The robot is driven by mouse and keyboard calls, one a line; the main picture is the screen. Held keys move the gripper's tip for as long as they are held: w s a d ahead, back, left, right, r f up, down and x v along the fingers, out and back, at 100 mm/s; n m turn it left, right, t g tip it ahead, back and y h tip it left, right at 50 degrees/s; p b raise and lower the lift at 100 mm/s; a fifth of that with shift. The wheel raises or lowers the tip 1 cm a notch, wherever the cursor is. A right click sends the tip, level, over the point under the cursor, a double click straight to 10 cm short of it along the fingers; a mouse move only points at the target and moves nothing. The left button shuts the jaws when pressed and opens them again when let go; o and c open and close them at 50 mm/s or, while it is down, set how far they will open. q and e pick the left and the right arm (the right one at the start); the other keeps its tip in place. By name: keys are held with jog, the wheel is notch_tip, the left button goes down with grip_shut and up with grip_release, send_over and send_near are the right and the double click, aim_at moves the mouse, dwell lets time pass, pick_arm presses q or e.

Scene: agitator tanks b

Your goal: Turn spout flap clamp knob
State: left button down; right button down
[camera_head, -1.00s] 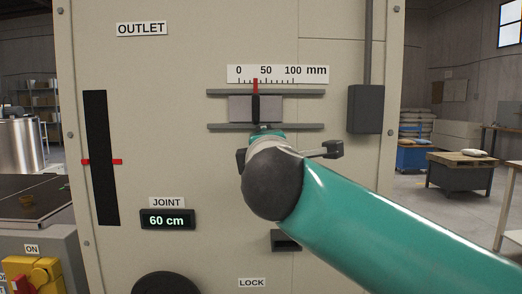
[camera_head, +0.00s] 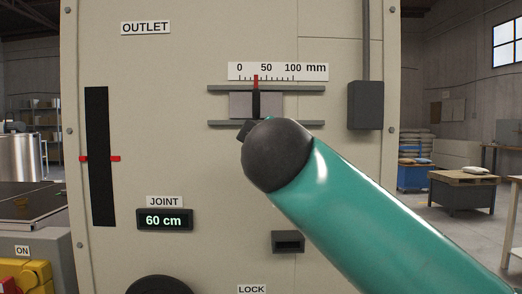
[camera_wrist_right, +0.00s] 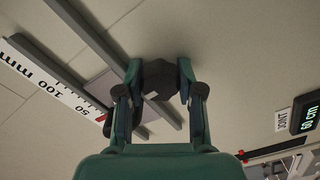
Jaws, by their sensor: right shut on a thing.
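The dark, many-sided clamp knob (camera_wrist_right: 160,79) sits between the fingertips of my right gripper (camera_wrist_right: 158,74) in the wrist view. The fingers are shut on its two sides. In the head view my right arm's dark rounded joint covers the gripper and most of the knob area. A grey slide plate (camera_head: 270,105) with a black strip lies between two horizontal rails. Its red pointer (camera_head: 256,82) stands at roughly 30 on the 0–100 mm scale (camera_head: 278,72). My left gripper is in neither view.
The beige panel carries a black vertical slot with a red marker (camera_head: 100,158), a JOINT display (camera_head: 165,220) reading 60 cm, a small black recess (camera_head: 288,242) and a grey box (camera_head: 365,105). A dark round part (camera_head: 160,285) is at the bottom edge.

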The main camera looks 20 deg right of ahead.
jog(key=shift+r, duration=0.15)
jog(key=m+b, duration=0.2)
jog(key=shift+f+b, duration=0.2)
jog(key=shift+b, duration=0.15)
jog(key=shift+r+m+b, duration=0.15)
jog(key=shift+m+b, duration=0.2)
jog(key=shift+m, duration=0.55)
jog(key=c, duration=1)
grip_release()
jog(key=o, duration=0.6)
jog(key=shift+w, duration=0.15)
